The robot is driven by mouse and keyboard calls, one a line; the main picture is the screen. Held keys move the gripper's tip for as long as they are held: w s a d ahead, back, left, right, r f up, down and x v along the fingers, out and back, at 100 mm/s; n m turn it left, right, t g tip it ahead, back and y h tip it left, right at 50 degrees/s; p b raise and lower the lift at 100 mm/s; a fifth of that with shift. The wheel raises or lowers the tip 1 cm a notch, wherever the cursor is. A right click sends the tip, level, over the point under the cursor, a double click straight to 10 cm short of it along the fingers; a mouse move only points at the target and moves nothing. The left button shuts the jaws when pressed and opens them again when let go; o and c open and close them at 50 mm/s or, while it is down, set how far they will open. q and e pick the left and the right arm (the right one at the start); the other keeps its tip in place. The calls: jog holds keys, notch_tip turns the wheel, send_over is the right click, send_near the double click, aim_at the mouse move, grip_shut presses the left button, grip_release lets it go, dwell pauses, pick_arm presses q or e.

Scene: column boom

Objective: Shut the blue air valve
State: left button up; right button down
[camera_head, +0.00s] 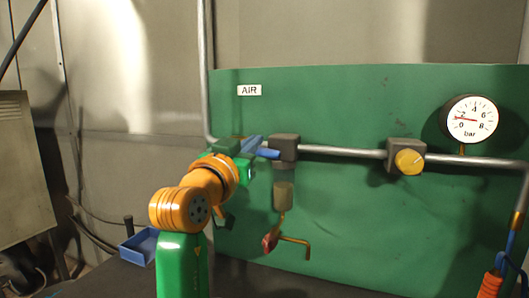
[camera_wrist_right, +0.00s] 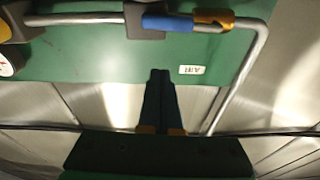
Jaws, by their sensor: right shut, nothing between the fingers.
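The blue valve lever (camera_head: 268,154) lies along the grey pipe, its free end at a dark grey block (camera_head: 285,148). The wrist view shows the lever (camera_wrist_right: 168,24) and its brass valve body (camera_wrist_right: 213,20); in the head view my right arm hides that body. My right gripper (camera_head: 253,143) is beside the lever in the head view, with its dark blue fingers together and empty. In the wrist view the fingertips (camera_wrist_right: 160,73) show apart from the lever in the picture. Whether they touch anything is hard to tell. My left gripper is not in view.
A green panel (camera_head: 345,110) carries the pipe, an AIR label (camera_head: 249,90), a yellow knob (camera_head: 408,161), a pressure gauge (camera_head: 470,119) with its needle near 2, and a red-handled drain tap (camera_head: 270,242). A blue tray (camera_head: 138,246) stands at lower left.

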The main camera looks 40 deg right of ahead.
aim_at(270, 140)
jog(key=r+p+x, duration=0.1)
jog(key=p+x, duration=0.4)
jog(key=x, duration=0.3)
jog(key=f, duration=0.2)
jog(key=a+f, duration=0.1)
jog(key=f, duration=0.1)
jog(key=shift+s+a+f, duration=0.15)
jog(key=shift+s, duration=0.1)
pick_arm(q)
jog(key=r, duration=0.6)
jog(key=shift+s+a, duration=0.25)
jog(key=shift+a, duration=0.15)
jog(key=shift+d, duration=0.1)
pick_arm(e)
jog(key=shift+w+d+f, duration=0.1)
jog(key=shift+d+f, duration=0.05)
jog(key=shift+d, duration=0.1)
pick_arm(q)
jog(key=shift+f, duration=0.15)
